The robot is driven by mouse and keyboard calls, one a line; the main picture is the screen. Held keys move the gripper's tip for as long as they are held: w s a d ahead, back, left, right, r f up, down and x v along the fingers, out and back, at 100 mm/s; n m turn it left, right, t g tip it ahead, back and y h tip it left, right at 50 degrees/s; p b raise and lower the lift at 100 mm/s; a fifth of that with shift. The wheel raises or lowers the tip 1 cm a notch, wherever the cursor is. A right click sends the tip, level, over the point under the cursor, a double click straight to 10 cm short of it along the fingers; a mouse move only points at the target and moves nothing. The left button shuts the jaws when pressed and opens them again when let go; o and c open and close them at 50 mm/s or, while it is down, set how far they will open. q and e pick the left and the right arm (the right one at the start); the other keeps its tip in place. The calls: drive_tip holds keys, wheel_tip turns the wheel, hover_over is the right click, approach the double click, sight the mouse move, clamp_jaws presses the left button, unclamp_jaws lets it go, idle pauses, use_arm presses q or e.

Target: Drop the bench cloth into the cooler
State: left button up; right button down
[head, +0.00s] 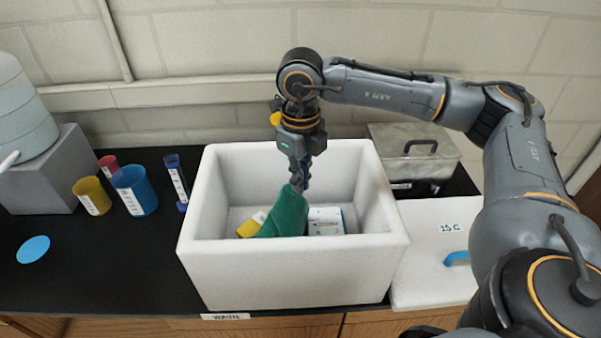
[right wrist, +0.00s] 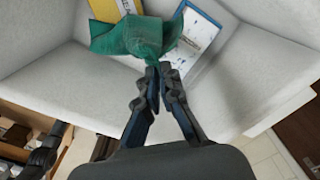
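The green bench cloth (head: 286,214) hangs bunched from my right gripper (head: 303,180), inside the white foam cooler (head: 290,270). In the right wrist view the gripper's two fingertips (right wrist: 162,72) are close together at the gathered end of the cloth (right wrist: 130,38). The cloth's lower part spreads over the cooler's contents; whether it touches the floor of the cooler I cannot tell. The cooler is open at the top. My left gripper does not show in the head view.
In the cooler lie a yellow item (head: 248,228) and a white-and-blue pack (head: 326,220). The cooler's lid (head: 435,245) lies at right, with a metal box (head: 415,150) behind it. Yellow (head: 92,195) and blue (head: 135,190) cups stand left.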

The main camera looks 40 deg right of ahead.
drive_tip(key=shift+f, duration=0.15)
drive_tip(key=c, duration=0.9)
unclamp_jaws()
drive_tip(key=shift+o, duration=0.6)
drive_tip(key=o, duration=0.6)
wheel_tip(320, 180, up, 6)
drive_tip(key=p, duration=0.3)
drive_tip(key=shift+f, duration=0.25)
drive_tip(key=shift+r, duration=0.1)
